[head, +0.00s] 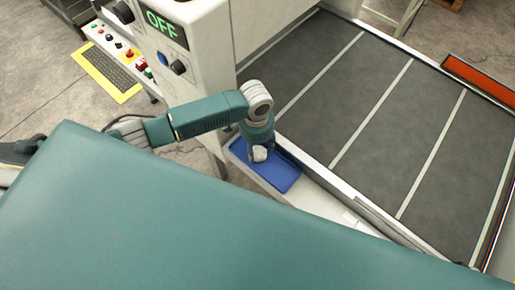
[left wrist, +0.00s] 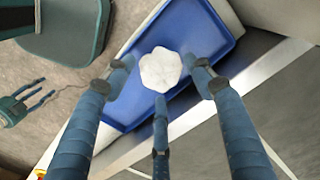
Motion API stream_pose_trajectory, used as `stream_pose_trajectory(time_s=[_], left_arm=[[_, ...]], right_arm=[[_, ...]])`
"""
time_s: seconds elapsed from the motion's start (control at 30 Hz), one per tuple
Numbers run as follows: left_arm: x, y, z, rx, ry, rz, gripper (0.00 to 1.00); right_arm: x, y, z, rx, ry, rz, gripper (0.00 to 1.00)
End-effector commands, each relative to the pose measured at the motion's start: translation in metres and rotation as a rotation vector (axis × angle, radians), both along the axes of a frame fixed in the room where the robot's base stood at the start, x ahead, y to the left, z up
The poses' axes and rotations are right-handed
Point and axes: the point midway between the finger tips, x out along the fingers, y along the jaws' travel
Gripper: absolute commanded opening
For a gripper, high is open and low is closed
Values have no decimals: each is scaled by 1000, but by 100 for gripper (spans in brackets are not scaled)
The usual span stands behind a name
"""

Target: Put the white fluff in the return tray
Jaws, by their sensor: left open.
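The white fluff (left wrist: 160,69) is a small round clump, in view between the spread fingers of my left gripper (left wrist: 159,78) in the left wrist view. Behind it is the blue return tray (left wrist: 192,30). In the head view the fluff (head: 260,154) shows just at the end of my left gripper (head: 259,147), above the tray (head: 281,180). The gripper points down, and its fingers are mostly hidden there. I cannot tell whether the fluff touches the tray floor. A small teal gripper (left wrist: 36,97), seemingly my right one, shows at the left wrist view's left edge.
The tray lies on a pale ledge (head: 318,203) beside a dark conveyor belt (head: 350,110) with light stripes. A machine housing (head: 205,45) with an OFF display stands behind my left forearm. A button panel (head: 115,50) is at the upper left.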

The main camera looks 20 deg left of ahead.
Motion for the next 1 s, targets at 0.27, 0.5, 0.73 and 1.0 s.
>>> stream_pose_trajectory(time_s=[0.27, 0.5, 0.73, 1.0], left_arm=[[0, 0, 59, -2, -5, -2, 54], [0, 1, 99, -1, -3, -1, 54], [-2, 1, 110, 0, 0, -1, 54], [-2, 1, 110, 0, 0, -1, 54]], right_arm=[[0, 0, -5, 0, 0, 0, 47], [0, 0, -8, 0, 0, 0, 47], [0, 0, -9, 0, 0, -1, 47], [0, 0, -9, 0, 0, -1, 47]])
